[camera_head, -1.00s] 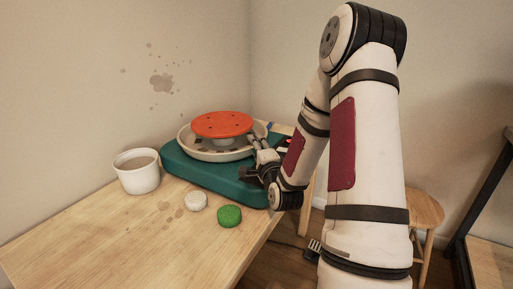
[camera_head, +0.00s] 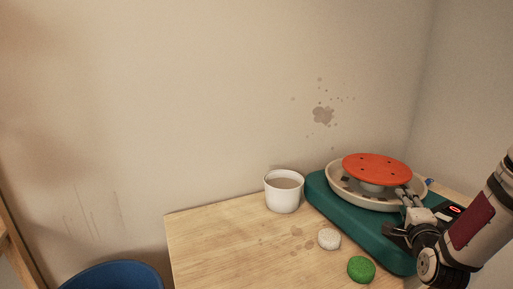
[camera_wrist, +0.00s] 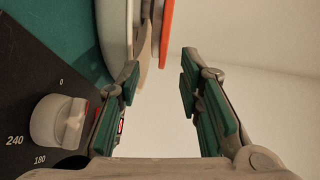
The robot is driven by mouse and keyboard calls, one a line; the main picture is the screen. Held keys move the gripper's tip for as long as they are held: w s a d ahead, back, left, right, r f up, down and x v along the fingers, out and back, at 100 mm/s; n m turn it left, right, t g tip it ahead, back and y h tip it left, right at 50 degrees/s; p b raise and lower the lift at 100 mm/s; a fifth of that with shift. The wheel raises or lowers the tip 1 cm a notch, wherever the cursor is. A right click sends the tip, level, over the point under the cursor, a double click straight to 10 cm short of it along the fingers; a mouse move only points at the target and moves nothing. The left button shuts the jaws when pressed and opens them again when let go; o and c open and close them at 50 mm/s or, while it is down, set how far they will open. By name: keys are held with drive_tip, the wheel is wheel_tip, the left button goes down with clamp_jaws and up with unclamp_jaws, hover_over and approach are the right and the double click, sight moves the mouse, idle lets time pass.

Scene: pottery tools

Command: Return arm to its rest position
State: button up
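My gripper (camera_head: 411,203) is at the right side of the pottery wheel, near its basin and control panel. In the wrist view my gripper (camera_wrist: 160,95) is open, with its two green-padded fingers apart and nothing between them. The forearm enters from the right edge of the head view; the rest of the arm is out of view. The wheel has an orange disc (camera_head: 376,168), a pale basin (camera_head: 345,193) and a teal base (camera_head: 340,214). In the wrist view a grey knob (camera_wrist: 58,120) sits on a dark panel marked 0, 180 and 240, left of the fingers.
A white cup (camera_head: 284,197) with brownish contents stands left of the wheel. A white round piece (camera_head: 329,239) and a green one (camera_head: 361,269) lie on the wooden table (camera_head: 215,245). A blue bin (camera_head: 115,277) is at the lower left. The table's left part is clear.

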drive_tip(key=s+a+r+n+g+y, duration=0.2)
drive_tip(key=s+a+n+g, duration=0.1)
drive_tip(key=a+n, duration=0.3)
drive_tip(key=s+a+r+n+g+y, duration=0.2)
drive_tip(key=s+a+n+g, duration=0.25)
drive_tip(key=a, duration=0.35)
drive_tip(key=s+a+r+n+g+y, duration=0.15)
drive_tip(key=s+a+n+g, duration=0.35)
drive_tip(key=s, duration=1)
drive_tip(key=s+a+r+n+g+y, duration=0.1)
drive_tip(key=s+a+r+n+g, duration=0.35)
drive_tip(key=s, duration=1.15)
wheel_tip(320, 180, up, 16)
drive_tip(key=a+t+p, duration=0.2)
drive_tip(key=t+p, duration=0.3)
drive_tip(key=p, duration=1.2)
drive_tip(key=shift+w+a+n, duration=0.4)
